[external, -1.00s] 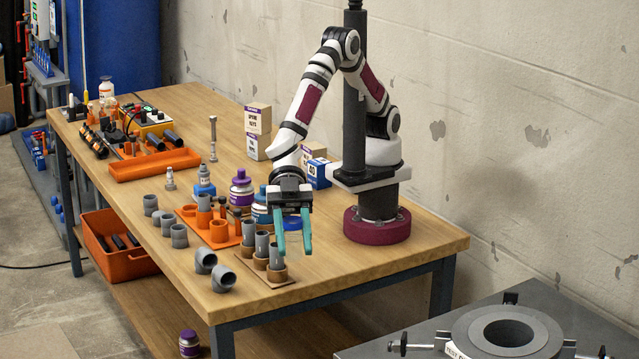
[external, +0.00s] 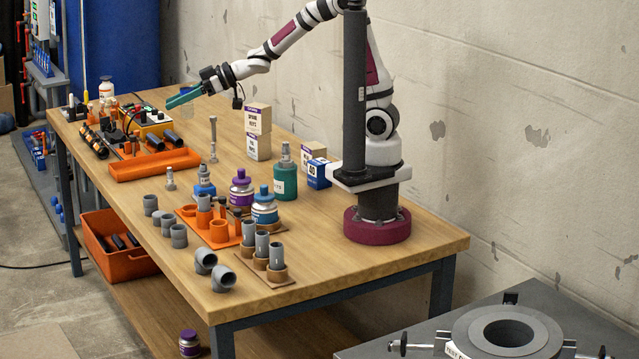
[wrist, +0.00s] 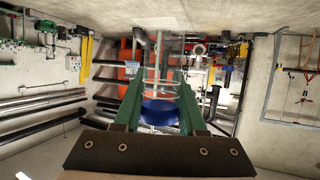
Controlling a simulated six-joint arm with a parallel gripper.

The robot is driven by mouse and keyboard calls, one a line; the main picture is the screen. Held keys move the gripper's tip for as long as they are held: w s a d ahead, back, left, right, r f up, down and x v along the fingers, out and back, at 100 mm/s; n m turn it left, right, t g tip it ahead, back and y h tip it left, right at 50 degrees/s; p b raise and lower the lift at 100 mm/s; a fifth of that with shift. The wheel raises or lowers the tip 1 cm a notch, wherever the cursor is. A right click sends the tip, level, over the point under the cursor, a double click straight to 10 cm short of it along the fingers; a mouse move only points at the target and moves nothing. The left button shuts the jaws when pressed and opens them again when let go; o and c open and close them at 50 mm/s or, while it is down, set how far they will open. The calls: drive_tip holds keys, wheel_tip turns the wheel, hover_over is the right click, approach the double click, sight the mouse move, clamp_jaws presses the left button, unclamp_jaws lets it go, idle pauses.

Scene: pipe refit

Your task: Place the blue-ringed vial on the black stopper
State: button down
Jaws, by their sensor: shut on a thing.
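My gripper (external: 172,102), with teal fingers, is raised high over the back left of the bench and points left. It is shut on the blue-ringed vial. In the wrist view the vial's blue ring (wrist: 160,113) sits between my two fingers, and its clear body extends beyond them. In the external view the vial (external: 187,111) is faint and small by the fingers. I cannot single out the black stopper with certainty; small dark pieces (external: 237,210) stand by the orange rack.
The orange rack (external: 219,232) holds grey and orange pipe parts. Purple (external: 241,190), teal (external: 264,209) and green (external: 285,182) bottles stand behind it. A long orange tray (external: 154,166) lies below my gripper, in front of a yellow box (external: 157,127).

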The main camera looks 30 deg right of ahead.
drive_tip(key=w+d+r+m+t+h, duration=0.1)
drive_tip(key=w+d+m+t+h, duration=0.15)
drive_tip(key=w+d, duration=0.65)
drive_tip(key=w+d+r+m+t+h, duration=0.2)
drive_tip(key=d+m+t, duration=0.2)
drive_tip(key=d, duration=1)
drive_tip(key=s+d+m+t+h, duration=0.2)
drive_tip(key=d+m+h, duration=0.55)
drive_tip(key=d, duration=1.55)
drive_tip(key=w+r+m+h, duration=0.1)
drive_tip(key=w+m+h, duration=0.2)
drive_tip(key=w+h, duration=0.15)
drive_tip(key=s+d+f+m+g+h, duration=0.3)
drive_tip(key=f+m+h, duration=0.1)
drive_tip(key=f, duration=0.1)
drive_tip(key=s+d+f+m+g+h, duration=0.3)
drive_tip(key=f+m+h, duration=0.1)
drive_tip(key=f+m, duration=0.15)
drive_tip(key=s+f+m+g+h, duration=0.1)
drive_tip(key=s+f+m+g, duration=0.25)
drive_tip(key=s, duration=0.35)
drive_tip(key=s+f+m+g+h, duration=0.1)
drive_tip(key=s+f+m+g, duration=0.2)
drive_tip(key=s, duration=0.4)
wheel_tip(320, 180, down, 7)
drive_tip(key=n, duration=0.1)
drive_tip(key=shift+s+f+g, duration=0.15)
drive_tip(key=shift+s+g, duration=0.1)
drive_tip(key=shift+g, duration=0.15)
